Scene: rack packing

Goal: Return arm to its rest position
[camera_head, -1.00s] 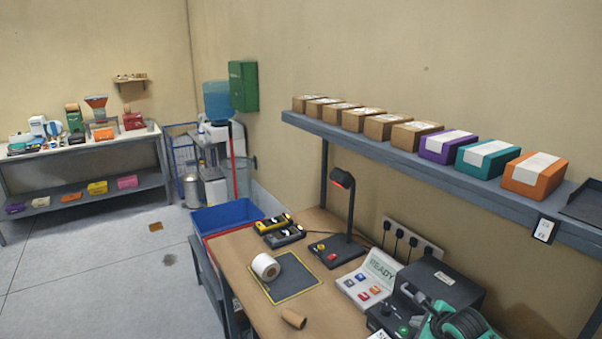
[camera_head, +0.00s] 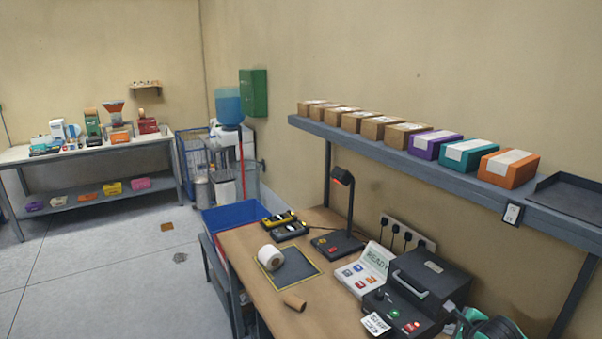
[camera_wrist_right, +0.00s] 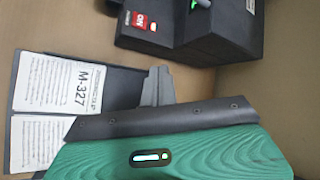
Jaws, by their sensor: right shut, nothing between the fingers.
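My right gripper (camera_wrist_right: 157,85) shows in the right wrist view as a shut grey finger pair in front of its green body with a dark band. It holds nothing. Below it are a black box with a red ON switch (camera_wrist_right: 140,20) and an open folder with a sheet marked M-327 (camera_wrist_right: 60,85); the gripper appears apart from both. In the head view, a green and black shape (camera_head: 486,328) is cut off at the bottom edge, right of the black machine; I cannot tell whether it is part of my arm. My left gripper is not in view.

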